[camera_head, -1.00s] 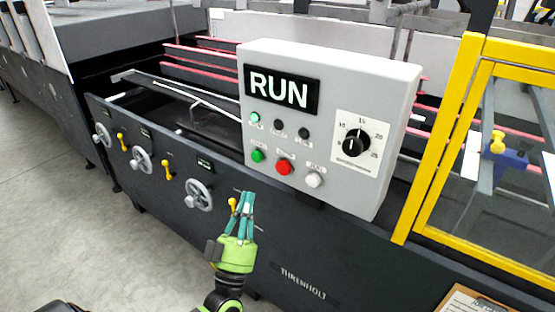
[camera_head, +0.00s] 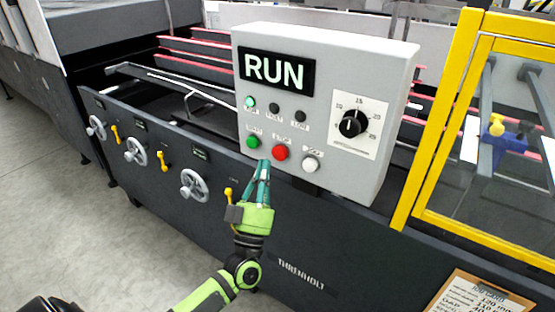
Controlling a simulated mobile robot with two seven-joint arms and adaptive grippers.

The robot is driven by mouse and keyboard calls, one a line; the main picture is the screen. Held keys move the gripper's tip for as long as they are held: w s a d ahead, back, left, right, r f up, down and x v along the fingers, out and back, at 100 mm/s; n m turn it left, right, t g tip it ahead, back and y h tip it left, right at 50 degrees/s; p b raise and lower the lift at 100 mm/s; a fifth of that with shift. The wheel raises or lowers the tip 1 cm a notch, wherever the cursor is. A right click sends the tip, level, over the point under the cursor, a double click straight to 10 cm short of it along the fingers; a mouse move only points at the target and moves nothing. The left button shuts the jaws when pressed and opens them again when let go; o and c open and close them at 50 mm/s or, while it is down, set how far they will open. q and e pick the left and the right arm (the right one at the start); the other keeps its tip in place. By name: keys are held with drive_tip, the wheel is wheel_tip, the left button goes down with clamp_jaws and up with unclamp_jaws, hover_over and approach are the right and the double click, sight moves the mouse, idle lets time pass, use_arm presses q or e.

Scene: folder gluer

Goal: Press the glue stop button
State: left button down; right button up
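A grey control box (camera_head: 345,160) with a lit RUN display (camera_head: 276,70) stands on the machine's side. Its lower row has a green button (camera_head: 254,142), a red button (camera_head: 280,153) whose label seems to read STOP, and a white button (camera_head: 310,164). My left gripper (camera_head: 263,168) points upward, just below and between the green and red buttons in the picture. Its teal fingers are together and hold nothing. I cannot tell the gap between the fingertips and the box. My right gripper is not in view.
The box also has a dial (camera_head: 353,124) and small lamps, the left one (camera_head: 250,103) lit green. Handwheels (camera_head: 194,184) and yellow levers (camera_head: 163,160) line the machine side. A yellow guard frame (camera_head: 437,130) is at right, a clipboard (camera_head: 480,296) at lower right.

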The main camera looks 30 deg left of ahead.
sight(275, 149)
use_arm(q)
drive_tip(key=shift+w+d, duration=0.1)
drive_tip(key=shift+w, duration=0.8)
idle(0.7)
drive_tip(key=shift+w, duration=0.1)
drive_tip(key=shift+w, duration=0.3)
drive_tip(key=shift+w+b, duration=0.35)
drive_tip(key=shift+w, duration=0.15)
idle(0.7)
drive_tip(key=shift+s+r, duration=0.1)
drive_tip(key=shift+s+p, duration=0.55)
drive_tip(key=shift+s, duration=0.3)
